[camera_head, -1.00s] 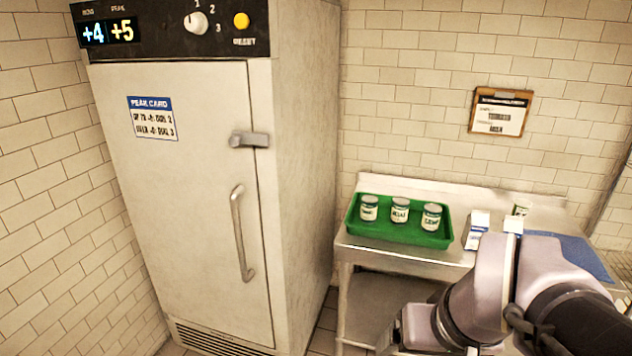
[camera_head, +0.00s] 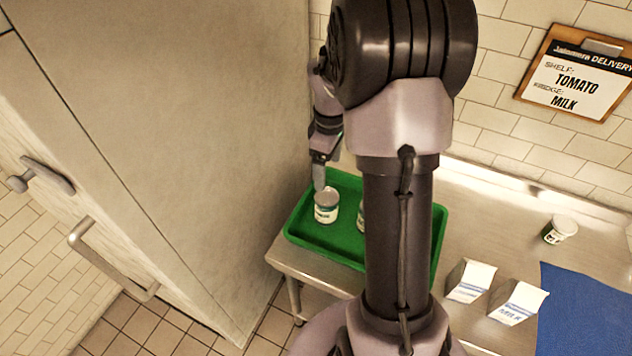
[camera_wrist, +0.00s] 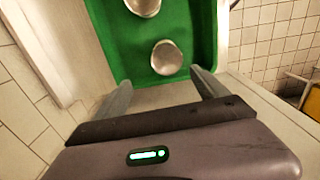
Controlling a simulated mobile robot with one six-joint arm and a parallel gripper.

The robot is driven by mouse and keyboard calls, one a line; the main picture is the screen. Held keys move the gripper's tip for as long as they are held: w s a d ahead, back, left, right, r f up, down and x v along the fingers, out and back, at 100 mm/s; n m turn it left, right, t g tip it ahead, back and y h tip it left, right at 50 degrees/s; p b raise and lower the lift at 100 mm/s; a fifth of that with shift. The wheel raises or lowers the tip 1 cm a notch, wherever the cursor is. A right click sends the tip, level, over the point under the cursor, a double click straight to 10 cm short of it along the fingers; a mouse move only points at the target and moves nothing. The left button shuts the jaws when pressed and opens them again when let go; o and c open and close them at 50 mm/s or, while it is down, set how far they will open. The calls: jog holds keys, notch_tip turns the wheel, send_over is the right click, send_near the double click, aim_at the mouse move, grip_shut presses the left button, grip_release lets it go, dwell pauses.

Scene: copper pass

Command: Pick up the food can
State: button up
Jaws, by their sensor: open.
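Food cans with pale labels and metal lids stand upright in a green tray (camera_head: 300,238). The leftmost can (camera_head: 326,207) is clear in the head view; a second can (camera_head: 361,217) is partly hidden by my arm. Any third can is hidden there. My gripper (camera_head: 319,182) is just above and behind the leftmost can. In the wrist view, my gripper (camera_wrist: 161,76) is open with nothing between its fingers. One can (camera_wrist: 166,58) lies just beyond the fingertips, roughly centred between them; another can (camera_wrist: 143,6) is farther off at the top edge.
The tray sits on a steel table (camera_head: 480,222) beside a tall fridge (camera_head: 190,150). Two cartons (camera_head: 470,281) stand right of the tray, near a blue mat (camera_head: 585,305). A small white-topped container (camera_head: 559,230) is behind them. A clipboard (camera_head: 575,80) hangs on the wall.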

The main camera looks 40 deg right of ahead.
aim_at(326, 194)
jog(key=f+b, duration=0.1)
jog(key=f, duration=0.2)
jog(key=f+b, duration=0.2)
jog(key=f, duration=0.2)
jog(key=f+b, duration=0.1)
jog(key=f, duration=0.3)
jog(key=shift+s+a, duration=0.3)
jog(key=shift+a, duration=0.05)
jog(key=f+b, duration=0.2)
jog(key=f, duration=0.1)
jog(key=f+b, duration=0.2)
jog(key=shift+s+a+f, duration=0.15)
jog(key=shift+s+f, duration=0.1)
jog(key=shift+s, duration=0.15)
jog(key=shift+r, duration=0.15)
jog(key=shift+c, duration=0.4)
grip_shut()
